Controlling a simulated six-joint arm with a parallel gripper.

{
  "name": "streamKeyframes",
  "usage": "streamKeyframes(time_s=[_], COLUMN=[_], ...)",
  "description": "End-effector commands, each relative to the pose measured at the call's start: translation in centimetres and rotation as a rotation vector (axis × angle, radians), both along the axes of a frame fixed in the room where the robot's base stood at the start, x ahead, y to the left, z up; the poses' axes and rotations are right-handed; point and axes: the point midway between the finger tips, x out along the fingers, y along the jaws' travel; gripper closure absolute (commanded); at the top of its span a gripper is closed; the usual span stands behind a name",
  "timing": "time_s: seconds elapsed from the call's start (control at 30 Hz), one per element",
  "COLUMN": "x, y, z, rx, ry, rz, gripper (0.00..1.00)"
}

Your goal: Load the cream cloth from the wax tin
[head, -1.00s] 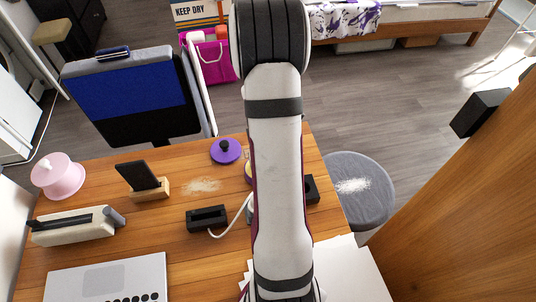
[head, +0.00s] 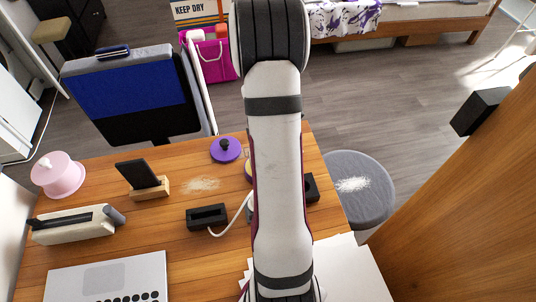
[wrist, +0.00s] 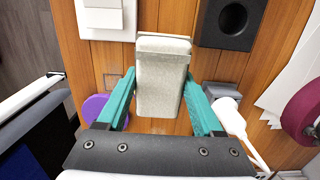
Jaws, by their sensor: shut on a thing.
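My gripper (wrist: 160,100) has teal fingers in the wrist view, closed on the two sides of a pale cream, speckled, block-shaped bundle. The bundle looks like the cream cloth (wrist: 160,85), held above the wooden desk. In the head view my arm hides the gripper and the cloth. A yellow edge (head: 248,171) shows just left of my arm on the desk; I cannot tell if it is the wax tin. No washer can be made out for certain in these views.
The desk (head: 165,235) holds a purple lid-like disc (head: 226,149), a phone stand (head: 150,190), black blocks and a laptop (head: 108,280). A chair (head: 130,100) stands behind it, a magenta bag (head: 212,60) beyond. A grey stool (head: 358,200) is right of the desk.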

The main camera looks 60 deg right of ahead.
Motion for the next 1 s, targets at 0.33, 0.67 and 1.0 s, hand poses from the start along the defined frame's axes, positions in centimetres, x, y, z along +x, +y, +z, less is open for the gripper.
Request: streamKeyframes(time_s=[0.33,0.67,1.0], x=[0.0,0.0,2.7], y=[0.0,0.0,1.8], z=[4.6,7.0,8.5], rx=[-0.002,0.0,-0.003], ry=[-0.002,0.0,-0.003], rz=[-0.001,0.0,-0.061], gripper=[0.76,0.76,0.76])
